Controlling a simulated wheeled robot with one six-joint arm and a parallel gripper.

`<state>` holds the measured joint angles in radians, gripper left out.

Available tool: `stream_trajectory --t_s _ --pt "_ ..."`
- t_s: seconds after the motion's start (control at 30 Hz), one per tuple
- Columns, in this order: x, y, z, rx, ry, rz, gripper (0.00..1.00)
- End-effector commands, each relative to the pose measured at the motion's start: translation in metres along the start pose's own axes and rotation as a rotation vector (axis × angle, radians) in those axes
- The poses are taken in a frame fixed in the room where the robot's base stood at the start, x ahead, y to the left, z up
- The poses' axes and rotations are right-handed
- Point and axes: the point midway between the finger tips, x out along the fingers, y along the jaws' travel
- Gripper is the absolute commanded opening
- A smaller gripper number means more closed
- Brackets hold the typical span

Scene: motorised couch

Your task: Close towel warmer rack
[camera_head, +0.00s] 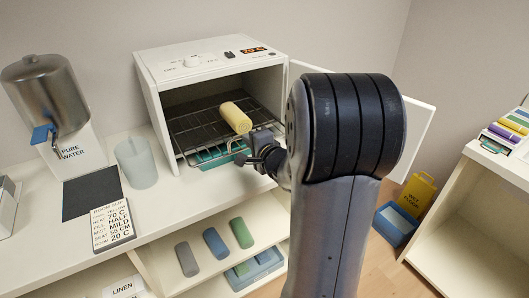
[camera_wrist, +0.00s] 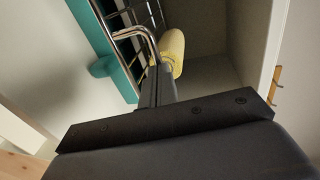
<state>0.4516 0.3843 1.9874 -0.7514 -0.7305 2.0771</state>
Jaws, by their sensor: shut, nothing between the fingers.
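The towel warmer (camera_head: 215,75) is a white cabinet on the counter, with its door (camera_head: 415,125) swung open to the right. Its wire rack (camera_head: 205,130) extends out at the front, with a rolled yellow towel (camera_head: 236,117) on it. The rack (camera_wrist: 148,35) and yellow towel (camera_wrist: 172,50) also show in the wrist view. My gripper (camera_head: 243,158) is shut and empty at the rack's front edge; in the wrist view its fingers (camera_wrist: 155,80) are together close to the rack's front bar. Whether they touch it is unclear. My arm hides part of the door and cabinet's right side.
A teal tray (camera_head: 212,155) shows below the rack. A steel water dispenser (camera_head: 40,85), a clear jug (camera_head: 137,160) and a printed card (camera_head: 112,222) stand left. Rolled towels (camera_head: 213,242) lie on the shelf below. A yellow floor sign (camera_head: 418,190) stands right.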

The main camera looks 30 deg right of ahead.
Motion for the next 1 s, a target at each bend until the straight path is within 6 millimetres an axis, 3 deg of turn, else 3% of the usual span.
stream_trajectory --t_s 0.2,0.5,0.7,1.0 --pt "0.053 -0.013 0.001 0.000 -0.003 0.001 0.00" --pt "0.102 -0.022 0.001 0.000 -0.001 0.000 0.00" --pt "0.116 -0.024 0.000 0.000 0.000 -0.001 0.00" --pt "0.120 -0.026 0.000 -0.001 0.000 -0.006 0.00"
